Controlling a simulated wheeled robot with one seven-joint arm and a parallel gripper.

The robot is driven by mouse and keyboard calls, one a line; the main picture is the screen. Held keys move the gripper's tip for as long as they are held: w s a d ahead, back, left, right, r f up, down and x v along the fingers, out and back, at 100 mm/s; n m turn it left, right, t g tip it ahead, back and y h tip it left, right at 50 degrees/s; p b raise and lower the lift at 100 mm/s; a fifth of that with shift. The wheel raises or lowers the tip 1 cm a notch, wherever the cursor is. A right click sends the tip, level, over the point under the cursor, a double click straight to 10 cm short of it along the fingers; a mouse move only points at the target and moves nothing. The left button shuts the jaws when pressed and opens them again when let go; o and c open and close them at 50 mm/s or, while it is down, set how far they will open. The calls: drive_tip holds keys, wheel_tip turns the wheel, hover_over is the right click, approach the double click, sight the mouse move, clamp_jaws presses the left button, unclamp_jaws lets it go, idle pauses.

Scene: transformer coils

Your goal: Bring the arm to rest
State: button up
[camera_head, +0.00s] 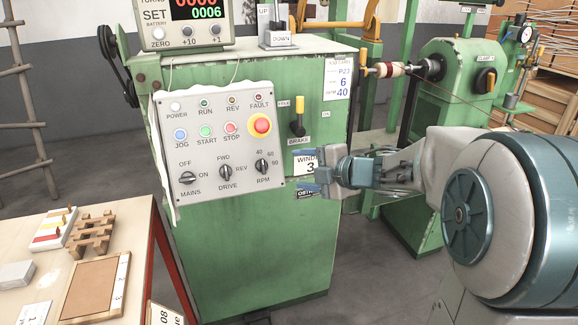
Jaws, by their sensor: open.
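My arm comes in from the right, and my gripper (312,180) is held in the air in front of the green winding machine (265,245). Its two fingers point left and stand apart, with nothing seen between them. They overlap the machine's "WINDING 3" label in the picture. Whether the fingers touch the cabinet cannot be told. The grey control panel (215,199) with its buttons and knobs is left of my gripper. The brake lever (298,118), with a yellow handle, is above it.
A coil (392,69) sits on the spindle at upper right, with a thin wire running from it toward behind my arm. A table (136,212) with wooden blocks and a tray (95,287) stands at lower left. A ladder (18,85) leans at far left. The floor between is clear.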

drive_tip(key=shift+s+d+r, duration=0.2)
drive_tip(key=shift+s+d, duration=0.25)
drive_tip(key=shift+d, duration=0.05)
drive_tip(key=d+r+m+t+h+p, duration=0.4)
drive_tip(key=d+r+m+h, duration=0.25)
drive_tip(key=m, duration=0.25)
drive_tip(key=s+d+m+g+h+p, duration=0.2)
drive_tip(key=s+d+m+h+p, duration=0.1)
drive_tip(key=s+d+m+h, duration=0.3)
drive_tip(key=s+a+f+m+g+y+p, duration=0.1)
drive_tip(key=s+m+g, duration=0.3)
drive_tip(key=s, duration=0.5)
drive_tip(key=s+a+f+m+g+y+p, duration=0.1)
drive_tip(key=s+a+f+m+g+p, duration=0.2)
drive_tip(key=s+m, duration=0.3)
drive_tip(key=s+g+p, duration=0.1)
drive_tip(key=s, duration=0.3)
drive_tip(key=shift+a+m+g, duration=0.3)
drive_tip(key=shift+a+g, duration=0.05)
drive_tip(key=shift+g, duration=0.05)
